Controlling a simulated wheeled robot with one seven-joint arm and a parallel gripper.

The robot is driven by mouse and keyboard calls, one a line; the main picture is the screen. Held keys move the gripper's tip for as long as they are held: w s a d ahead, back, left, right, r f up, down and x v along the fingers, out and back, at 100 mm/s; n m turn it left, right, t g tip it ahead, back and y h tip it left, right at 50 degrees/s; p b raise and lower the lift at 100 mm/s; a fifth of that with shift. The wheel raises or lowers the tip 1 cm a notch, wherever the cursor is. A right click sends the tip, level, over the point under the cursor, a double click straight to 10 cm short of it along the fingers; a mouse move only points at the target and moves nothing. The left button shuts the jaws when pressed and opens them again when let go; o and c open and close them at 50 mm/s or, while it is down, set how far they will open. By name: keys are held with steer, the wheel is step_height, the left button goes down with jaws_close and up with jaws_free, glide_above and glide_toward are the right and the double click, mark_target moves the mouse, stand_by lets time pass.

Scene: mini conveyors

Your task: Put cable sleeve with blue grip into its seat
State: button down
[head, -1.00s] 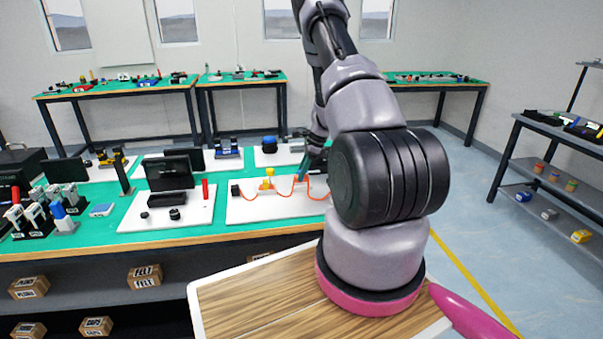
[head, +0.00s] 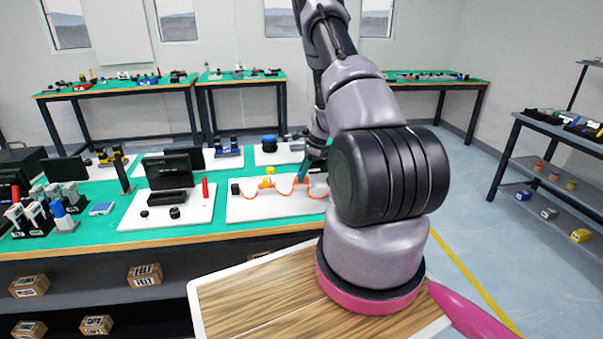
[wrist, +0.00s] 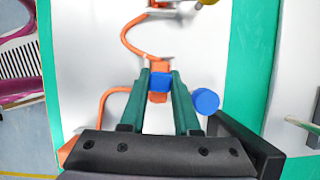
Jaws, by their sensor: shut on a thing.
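In the wrist view my gripper (wrist: 160,84) has its two green fingers closed on the blue grip (wrist: 160,80) of the cable sleeve. The sleeve's orange part (wrist: 158,97) shows between the fingers, just below the grip. An orange cable (wrist: 128,38) curves away above the fingers, and another length (wrist: 101,108) loops off to the left. I cannot make out the sleeve's seat, or whether the sleeve touches the board.
A blue round piece (wrist: 206,101) stands close to the right finger. A yellow piece (head: 268,181) and a black block (head: 235,189) sit on the board. To the left is another white board with a black bin (head: 170,196) and a red post (head: 205,188).

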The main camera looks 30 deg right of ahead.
steer(key=shift+f, duration=0.5)
steer(key=c, duration=0.6)
jaws_free()
steer(key=shift+o, duration=0.2)
steer(key=v, duration=1.1)
steer(key=s+a+r+n+t, duration=0.1)
steer(key=s+a+r+n, duration=0.15)
steer(key=a+r, duration=0.45)
steer(key=s+a+r+n, duration=0.2)
steer(key=r+n, duration=0.1)
steer(key=r, duration=0.7)
steer(key=s+a+r+n+t, duration=0.1)
steer(key=s+a+r+n, duration=0.15)
steer(key=a+r, duration=0.45)
steer(key=s+a+r+n+t, duration=0.1)
steer(key=s+a+r+n, duration=0.1)
steer(key=s, duration=0.5)
steer(key=s+a+r+n+t+h, duration=0.1)
steer(key=s+a+r+n, duration=0.1)
steer(key=s+r+n, duration=0.2)
steer(key=s+a+r+n+t+h, duration=0.1)
steer(key=s+a+r+n, duration=0.1)
steer(key=s+r, duration=0.4)
steer(key=s+n, duration=0.1)
steer(key=s, duration=0.4)
steer(key=shift+a+r+n+t, duration=0.35)
steer(key=shift+r+n+t, duration=0.05)
